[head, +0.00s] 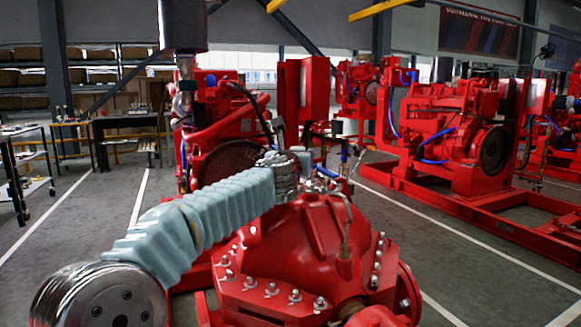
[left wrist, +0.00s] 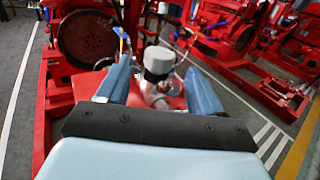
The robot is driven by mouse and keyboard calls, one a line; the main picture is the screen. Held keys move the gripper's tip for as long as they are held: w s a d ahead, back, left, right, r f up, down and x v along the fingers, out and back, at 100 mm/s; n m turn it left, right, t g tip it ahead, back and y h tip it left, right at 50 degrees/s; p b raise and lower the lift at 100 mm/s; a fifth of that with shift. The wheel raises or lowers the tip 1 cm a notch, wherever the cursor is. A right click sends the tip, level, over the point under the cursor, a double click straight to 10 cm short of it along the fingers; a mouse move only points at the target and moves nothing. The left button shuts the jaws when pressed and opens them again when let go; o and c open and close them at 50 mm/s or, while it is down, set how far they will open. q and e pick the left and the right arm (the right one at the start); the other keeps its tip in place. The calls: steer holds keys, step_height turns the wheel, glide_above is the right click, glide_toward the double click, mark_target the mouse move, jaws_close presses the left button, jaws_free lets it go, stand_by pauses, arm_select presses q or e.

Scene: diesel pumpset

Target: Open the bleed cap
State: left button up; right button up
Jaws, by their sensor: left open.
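A cap (left wrist: 158,60) with a pale top and a dark band below it stands upright on a metal fitting in the left wrist view. I take it to be the bleed cap. My left gripper (left wrist: 159,72) is open, with its two blue fingers on either side of the cap. I cannot tell whether either finger touches it. In the head view my left arm reaches in from the lower left over the red pump casing (head: 318,238), and its wrist hides much of the gripper. My right gripper is not in view.
A thin metal pipe (head: 346,212) rises from the casing close to my left wrist. The red engine (head: 225,150) stands behind it. Another red pumpset (head: 460,135) stands to the right. Grey floor with white lines is clear between them. Workbenches (head: 125,130) stand at the back left.

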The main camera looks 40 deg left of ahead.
arm_select(q)
steer(key=v, duration=0.8)
steer(key=shift+b, duration=0.35)
steer(key=shift+o, duration=0.2)
steer(key=a+m+t+h+p, duration=0.1)
steer(key=a+m+t+h, duration=0.1)
steer(key=a+m+h, duration=0.75)
steer(key=w+d+p, duration=0.1)
steer(key=w, duration=0.3)
steer(key=w+n+h+p, duration=0.1)
steer(key=w+p, duration=0.1)
steer(key=w, duration=0.2)
steer(key=w+d+n+p, duration=0.1)
steer(key=w+p, duration=0.1)
steer(key=w, duration=0.3)
steer(key=shift+w+d+n, duration=0.1)
steer(key=shift+d+n, duration=0.15)
steer(key=shift+d, duration=0.05)
steer(key=shift+w+f, duration=0.1)
steer(key=shift+w, duration=0.2)
